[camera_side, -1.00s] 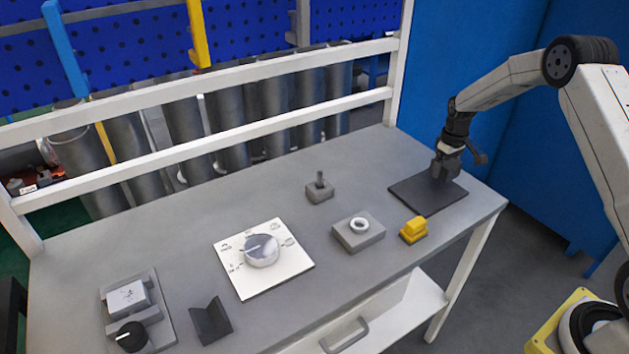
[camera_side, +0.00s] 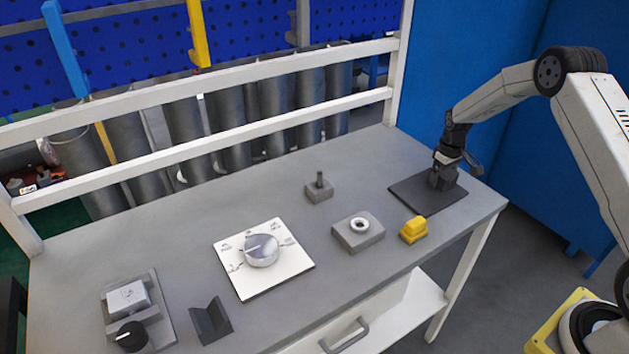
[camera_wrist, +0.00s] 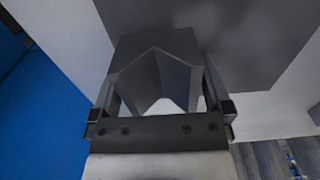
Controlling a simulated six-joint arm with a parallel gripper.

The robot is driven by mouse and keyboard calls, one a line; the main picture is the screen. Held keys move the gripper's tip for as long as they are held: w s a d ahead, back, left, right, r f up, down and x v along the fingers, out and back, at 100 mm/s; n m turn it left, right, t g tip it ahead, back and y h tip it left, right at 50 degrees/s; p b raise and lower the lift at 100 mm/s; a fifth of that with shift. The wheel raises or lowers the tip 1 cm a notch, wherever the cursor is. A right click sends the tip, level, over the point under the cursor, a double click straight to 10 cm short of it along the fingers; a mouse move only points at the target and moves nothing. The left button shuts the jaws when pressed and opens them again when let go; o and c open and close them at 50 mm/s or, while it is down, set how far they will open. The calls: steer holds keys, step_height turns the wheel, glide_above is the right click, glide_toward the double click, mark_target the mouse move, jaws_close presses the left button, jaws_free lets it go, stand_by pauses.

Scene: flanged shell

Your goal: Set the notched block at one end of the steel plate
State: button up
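The steel plate (camera_side: 412,195) is a dark flat rectangle at the right end of the bench. My gripper (camera_side: 445,171) is over the plate's right part, pointing down. It is shut on the notched block (camera_side: 441,182), a small dark grey block low over the plate. I cannot tell whether the block touches the plate. In the wrist view, the notched block (camera_wrist: 158,50) sits between the two fingers with its V-shaped notch facing the camera. The dark plate (camera_wrist: 235,35) shows behind it.
Left of the plate are a yellow block (camera_side: 413,230), a grey block with a ring (camera_side: 358,232) and a small block with a peg (camera_side: 319,189). A white dial panel (camera_side: 263,258), a dark angled piece (camera_side: 211,321) and a grey fixture (camera_side: 137,310) lie farther left. A rail (camera_side: 220,140) runs behind.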

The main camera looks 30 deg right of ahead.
steer(key=shift+r, duration=0.1)
step_height(320, 180, up, 12)
stand_by(0.8)
steer(key=shift+a+r, duration=0.1)
stand_by(0.4)
steer(key=s+a+r+t, duration=0.1)
steer(key=s+a+t, duration=0.1)
steer(key=s+a, duration=1.9)
steer(key=a, duration=0.3)
steer(key=shift+a+t, duration=0.15)
steer(key=shift+t, duration=0.15)
